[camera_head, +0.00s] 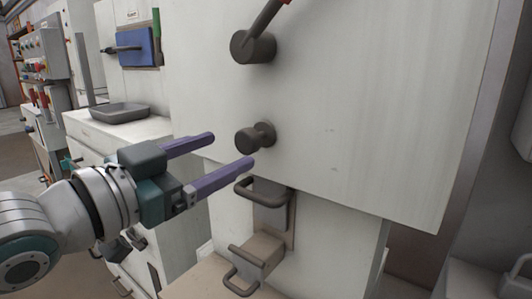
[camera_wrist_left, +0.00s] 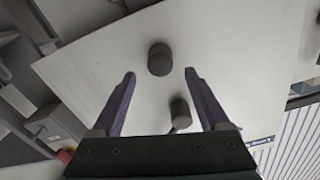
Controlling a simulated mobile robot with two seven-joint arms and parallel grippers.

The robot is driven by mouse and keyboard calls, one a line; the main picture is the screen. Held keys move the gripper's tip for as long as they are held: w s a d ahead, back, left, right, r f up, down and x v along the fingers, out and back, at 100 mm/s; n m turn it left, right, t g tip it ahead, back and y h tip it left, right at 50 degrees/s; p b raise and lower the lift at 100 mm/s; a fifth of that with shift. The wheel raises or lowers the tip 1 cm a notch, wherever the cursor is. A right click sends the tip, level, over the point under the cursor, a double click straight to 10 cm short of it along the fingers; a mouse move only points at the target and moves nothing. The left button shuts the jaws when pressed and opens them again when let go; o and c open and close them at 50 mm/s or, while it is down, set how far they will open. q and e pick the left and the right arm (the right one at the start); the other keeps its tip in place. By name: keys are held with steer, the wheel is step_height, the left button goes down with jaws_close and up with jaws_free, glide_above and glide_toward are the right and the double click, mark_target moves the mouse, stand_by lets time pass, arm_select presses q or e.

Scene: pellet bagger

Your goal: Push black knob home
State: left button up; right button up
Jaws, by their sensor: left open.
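The black knob (camera_head: 250,138) is a dark round knob that stands out from the pale panel (camera_head: 340,110) on a narrower neck. My left gripper (camera_head: 231,150) is open and empty, with its two purple fingers pointing at the panel in front of the knob. In the left wrist view, the knob (camera_wrist_left: 160,60) shows just beyond and between the fingertips (camera_wrist_left: 160,73). The fingers appear apart from it. How far the knob stands out is hard to judge. My right gripper is in neither view.
A dark lever hub (camera_head: 253,47) with an arm rising from it sits above the knob; it also shows in the left wrist view (camera_wrist_left: 180,113). A bracket with a dark handle (camera_head: 262,190) is below the panel's lower edge. A grey tray (camera_head: 119,113) stands at left.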

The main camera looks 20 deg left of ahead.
arm_select(q)
steer(key=shift+v, duration=1.6)
